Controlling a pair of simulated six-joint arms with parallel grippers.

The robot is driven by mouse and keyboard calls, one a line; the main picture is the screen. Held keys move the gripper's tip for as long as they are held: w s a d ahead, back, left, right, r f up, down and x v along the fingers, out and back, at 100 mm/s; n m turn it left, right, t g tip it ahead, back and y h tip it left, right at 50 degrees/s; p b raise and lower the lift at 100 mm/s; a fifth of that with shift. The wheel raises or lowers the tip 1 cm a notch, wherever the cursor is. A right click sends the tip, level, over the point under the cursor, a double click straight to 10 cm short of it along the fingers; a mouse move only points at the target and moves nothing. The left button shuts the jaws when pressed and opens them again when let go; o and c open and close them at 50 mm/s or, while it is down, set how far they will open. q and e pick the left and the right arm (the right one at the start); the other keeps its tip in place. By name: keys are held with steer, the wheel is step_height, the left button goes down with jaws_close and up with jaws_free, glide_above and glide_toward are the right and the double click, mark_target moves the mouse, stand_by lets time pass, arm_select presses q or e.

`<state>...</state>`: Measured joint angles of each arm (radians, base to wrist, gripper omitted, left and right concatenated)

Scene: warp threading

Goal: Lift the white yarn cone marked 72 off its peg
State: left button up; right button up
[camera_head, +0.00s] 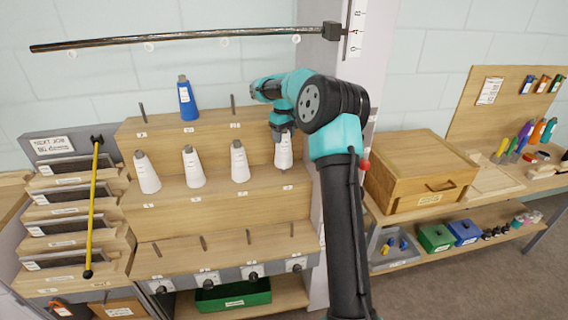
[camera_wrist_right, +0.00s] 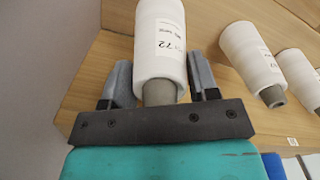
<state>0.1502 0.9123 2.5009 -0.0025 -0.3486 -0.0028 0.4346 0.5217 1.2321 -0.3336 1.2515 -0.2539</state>
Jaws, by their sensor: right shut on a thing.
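The white yarn cone marked 72 (camera_wrist_right: 160,45) stands out in the right wrist view, its label facing the camera and its grey tip between my fingers. In the head view the same cone (camera_head: 284,154) is at the right end of the middle shelf row. My right gripper (camera_head: 283,131) reaches it from above and is shut on its narrow top; its fingers (camera_wrist_right: 161,85) flank the tip in the wrist view. The cone's base is close to the shelf; I cannot tell whether the peg is still inside it. My left gripper is out of view.
Several other white cones, the nearest (camera_head: 240,161), stand in the same row to the left. A blue cone (camera_head: 187,100) stands on the top shelf beside bare pegs. A black rod (camera_head: 190,38) spans above. A wooden box (camera_head: 420,170) is on the right bench.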

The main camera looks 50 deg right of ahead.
step_height(320, 180, up, 7)
stand_by(1.1)
